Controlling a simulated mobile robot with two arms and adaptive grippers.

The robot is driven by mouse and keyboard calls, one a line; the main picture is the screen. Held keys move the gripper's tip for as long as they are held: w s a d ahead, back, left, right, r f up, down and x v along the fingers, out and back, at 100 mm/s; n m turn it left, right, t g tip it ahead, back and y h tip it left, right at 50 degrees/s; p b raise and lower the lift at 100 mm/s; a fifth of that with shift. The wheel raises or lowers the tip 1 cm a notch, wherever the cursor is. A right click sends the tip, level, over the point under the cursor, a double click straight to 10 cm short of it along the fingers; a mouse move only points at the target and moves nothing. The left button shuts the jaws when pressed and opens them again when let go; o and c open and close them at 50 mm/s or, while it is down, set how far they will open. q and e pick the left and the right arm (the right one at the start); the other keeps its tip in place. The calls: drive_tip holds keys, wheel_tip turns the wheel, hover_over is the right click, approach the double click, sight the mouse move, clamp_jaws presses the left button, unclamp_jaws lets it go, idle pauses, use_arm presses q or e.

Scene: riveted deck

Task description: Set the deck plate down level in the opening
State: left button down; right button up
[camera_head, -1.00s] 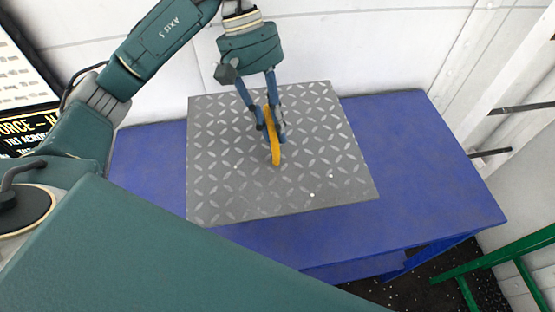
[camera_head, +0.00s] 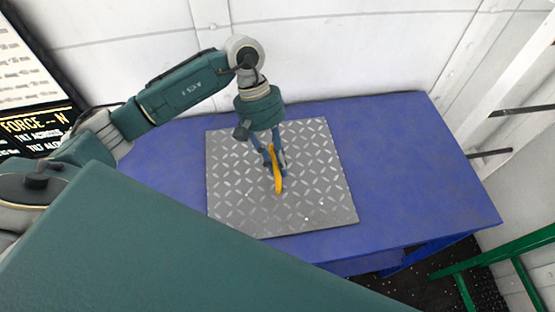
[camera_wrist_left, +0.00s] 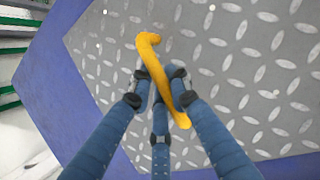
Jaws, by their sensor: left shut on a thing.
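The deck plate (camera_head: 318,190) is a grey square sheet with a raised tread pattern and a yellow handle (camera_head: 278,181) in its middle. My left gripper (camera_head: 272,168) is shut on the yellow handle from above. The left wrist view shows the blue fingers (camera_wrist_left: 160,92) around the handle (camera_wrist_left: 165,75), with the plate (camera_wrist_left: 235,75) beneath. The plate looks about level over the blue table (camera_head: 410,160); I cannot tell whether it touches the top. No opening shows; the plate may hide it. My right gripper is not in view.
A dark board with lettering (camera_head: 35,128) stands at the left. A white wall (camera_head: 350,50) runs behind the table. Green rails (camera_head: 500,258) stand at the lower right. The right part of the tabletop is clear.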

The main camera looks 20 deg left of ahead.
use_arm(q)
drive_tip(key=c, duration=1.6)
unclamp_jaws()
drive_tip(key=shift+c, duration=0.2)
